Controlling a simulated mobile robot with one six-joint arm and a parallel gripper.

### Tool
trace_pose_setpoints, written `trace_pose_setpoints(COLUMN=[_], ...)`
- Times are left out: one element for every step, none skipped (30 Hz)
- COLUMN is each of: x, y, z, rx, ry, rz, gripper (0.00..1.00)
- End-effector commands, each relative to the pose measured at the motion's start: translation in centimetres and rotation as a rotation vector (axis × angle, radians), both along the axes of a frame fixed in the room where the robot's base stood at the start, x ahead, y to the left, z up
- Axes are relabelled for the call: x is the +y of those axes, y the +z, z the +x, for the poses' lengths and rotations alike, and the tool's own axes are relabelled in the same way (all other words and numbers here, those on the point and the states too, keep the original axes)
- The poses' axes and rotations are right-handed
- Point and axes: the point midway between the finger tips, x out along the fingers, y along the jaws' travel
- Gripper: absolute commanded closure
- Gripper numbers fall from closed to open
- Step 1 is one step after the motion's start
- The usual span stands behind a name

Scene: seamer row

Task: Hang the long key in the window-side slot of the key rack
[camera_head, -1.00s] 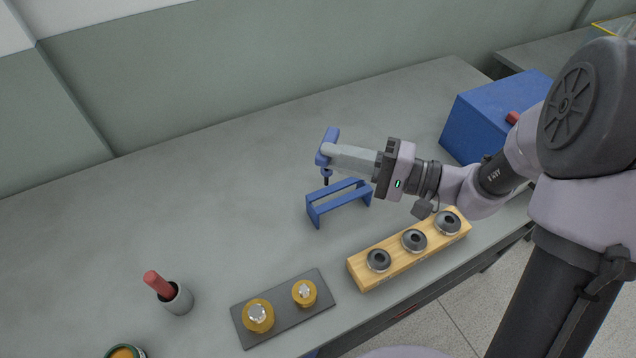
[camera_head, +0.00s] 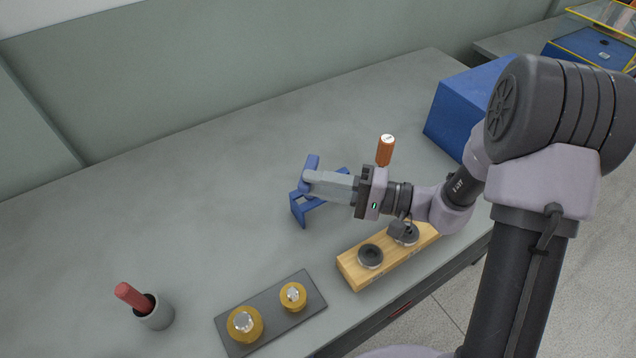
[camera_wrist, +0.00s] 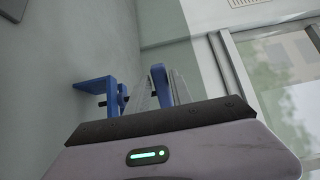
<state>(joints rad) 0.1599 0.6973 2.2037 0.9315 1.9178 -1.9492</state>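My gripper (camera_head: 309,178) is shut on the blue cross-handled key (camera_head: 311,162). The key's handle also shows at the fingers in the wrist view (camera_wrist: 158,78). The blue key rack (camera_head: 298,208) stands on the bench right below and behind the fingers, partly covered by them. In the wrist view the rack (camera_wrist: 92,85) appears left of the fingers. The key's handle is low, close to the rack's top. Its shaft is hidden in the head view, so I cannot tell whether it is inside a slot or touching the rack.
A wooden block (camera_head: 352,272) with dark rings stands in front of the rack. A dark plate (camera_head: 270,320) carries brass pieces. A grey cup (camera_head: 156,314) holds a red-handled tool. A blue box (camera_head: 455,110) stands at the back right.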

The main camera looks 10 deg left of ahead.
Motion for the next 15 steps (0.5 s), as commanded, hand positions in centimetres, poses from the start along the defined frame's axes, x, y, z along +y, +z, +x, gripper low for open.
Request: trace_pose_setpoints(x=[0.0, 0.0, 0.0, 0.0, 0.0, 0.0, 0.0, 0.0, 0.0, 0.0, 0.0, 0.0, -0.6, -1.2, -2.2], y=[0.0, 0.1, 0.1, 0.1, 0.1, 0.1, 0.1, 0.1, 0.1, 0.1, 0.3, 0.7, 0.6, 0.6, 0.6], z=[0.0, 0.0, 0.0, 0.0, 0.0, 0.0, 0.0, 0.0, 0.0, 0.0, 0.0, 0.0, 0.0, -0.1, -0.2], rx=[0.000, 0.000, 0.000, 0.000, 0.000, 0.000, 0.000, 0.000, 0.000, 0.000, 0.000, 0.000, 0.000, 0.000, 0.002], ry=[0.000, 0.000, 0.000, 0.000, 0.000, 0.000, 0.000, 0.000, 0.000, 0.000, 0.000, 0.000, -0.003, -0.003, -0.005], rz=[0.000, 0.000, 0.000, 0.000, 0.000, 0.000, 0.000, 0.000, 0.000, 0.000, 0.000, 0.000, 0.000, 0.000, 0.000], gripper=[0.61, 0.59, 0.59, 0.59, 0.59, 0.59, 0.59, 0.59, 0.59, 0.59, 0.59, 0.59, 0.59, 0.59, 0.59])
